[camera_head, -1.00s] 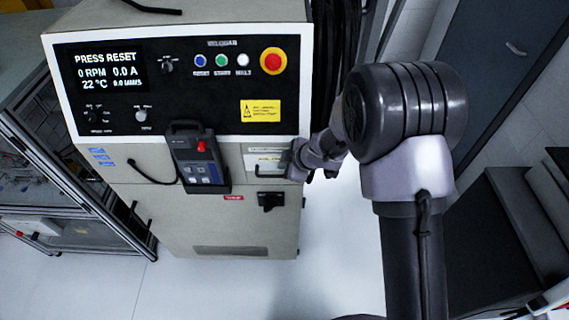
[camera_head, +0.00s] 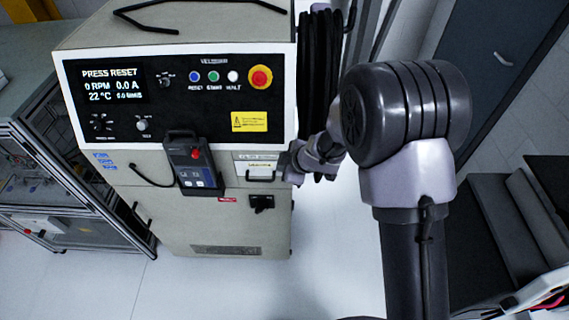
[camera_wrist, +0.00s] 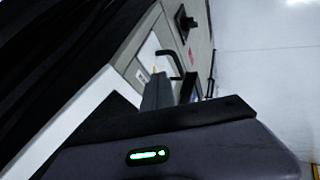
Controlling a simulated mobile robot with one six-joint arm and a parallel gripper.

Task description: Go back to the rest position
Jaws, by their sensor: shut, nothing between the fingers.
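My gripper (camera_head: 291,173) is at the right edge of the control cabinet (camera_head: 205,232) in the head view, beside the drawer with a black handle (camera_head: 262,178). The wrist view shows the dark gripper body and grey fingers (camera_wrist: 158,92), shut and empty. The black handle (camera_wrist: 172,64) shows just beyond the fingertips. I cannot tell whether they touch it. The cabinet screen (camera_head: 114,86) reads PRESS RESET, 0 RPM, 0.0 A and 22 °C.
A handheld pendant (camera_head: 190,162) hangs on the cabinet front. A red emergency button (camera_head: 260,77) is on the panel. Black cables (camera_head: 320,60) hang at the cabinet's right side. A framed bench (camera_head: 30,160) stands left. The white floor (camera_head: 325,245) in front is clear.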

